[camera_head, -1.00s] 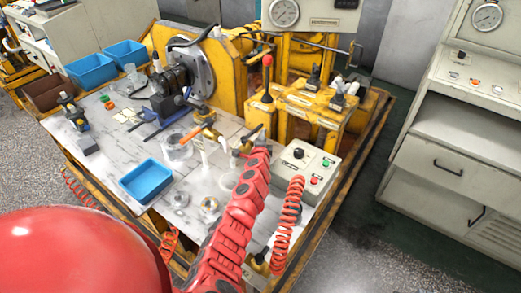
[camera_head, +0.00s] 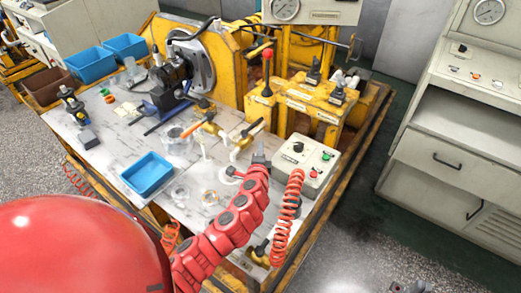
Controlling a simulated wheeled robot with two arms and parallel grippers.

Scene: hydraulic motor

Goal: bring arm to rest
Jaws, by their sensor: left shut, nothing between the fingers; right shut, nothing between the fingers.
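My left arm, red and jointed, reaches up from the bottom of the head view over the workbench (camera_head: 215,185). Its small grey gripper (camera_head: 259,158) is shut and empty, just left of the grey control box (camera_head: 306,165). It is below the black-handled brass valve (camera_head: 243,138); whether it touches anything cannot be told. My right gripper (camera_head: 410,287) shows only as a small grey piece at the bottom edge, right of the bench over the floor, shut and empty. Most of the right arm is out of view.
A blue tray (camera_head: 148,175), clear round parts and an orange-handled valve (camera_head: 207,127) are on the bench left of my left arm. A red coiled hose (camera_head: 292,205) hangs to its right. The yellow hydraulic rig stands behind. Floor is open between bench and grey cabinet (camera_head: 455,150).

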